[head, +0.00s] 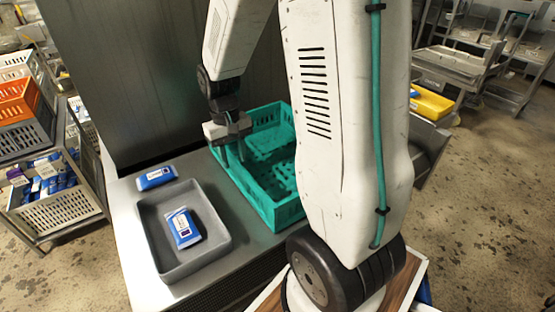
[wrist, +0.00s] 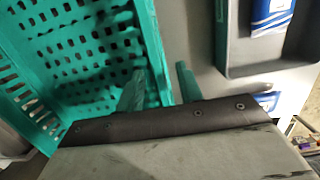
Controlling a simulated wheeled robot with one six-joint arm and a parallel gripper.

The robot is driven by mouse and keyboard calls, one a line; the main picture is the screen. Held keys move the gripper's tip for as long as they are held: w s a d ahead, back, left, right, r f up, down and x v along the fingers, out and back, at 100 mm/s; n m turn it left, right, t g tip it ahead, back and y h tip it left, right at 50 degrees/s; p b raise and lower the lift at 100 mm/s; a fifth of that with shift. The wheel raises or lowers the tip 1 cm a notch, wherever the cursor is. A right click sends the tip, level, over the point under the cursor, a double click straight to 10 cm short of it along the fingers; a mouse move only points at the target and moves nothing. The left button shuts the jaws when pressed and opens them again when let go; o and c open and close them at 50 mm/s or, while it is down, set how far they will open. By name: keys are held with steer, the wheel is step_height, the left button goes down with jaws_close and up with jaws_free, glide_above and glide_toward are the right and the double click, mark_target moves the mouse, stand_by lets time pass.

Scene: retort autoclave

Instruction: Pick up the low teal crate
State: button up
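The low teal crate (head: 284,213) stands on the metal worktop, partly hidden behind my arm in the head view. It looks empty and has slotted walls and floor. My gripper (head: 232,152) is at the crate's left wall, pointing down. In the wrist view the crate (wrist: 75,45) fills the left side. There my gripper (wrist: 158,86) has one finger on the inner side of the crate wall and the other outside it. A grey gap shows between the outer finger and the wall, so the gripper is open.
A grey tray (head: 157,233) holding a blue-and-white packet (head: 182,228) sits left of the crate. Another blue packet (head: 156,178) lies behind the tray. A tall metal panel (head: 150,80) rises at the back. A cream crate of packets (head: 52,208) stands far left.

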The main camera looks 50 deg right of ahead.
mark_target(236, 167)
step_height(236, 167, down, 4)
steer(key=shift+s+f, duration=0.15)
jaws_close()
steer(key=shift+r, duration=0.2)
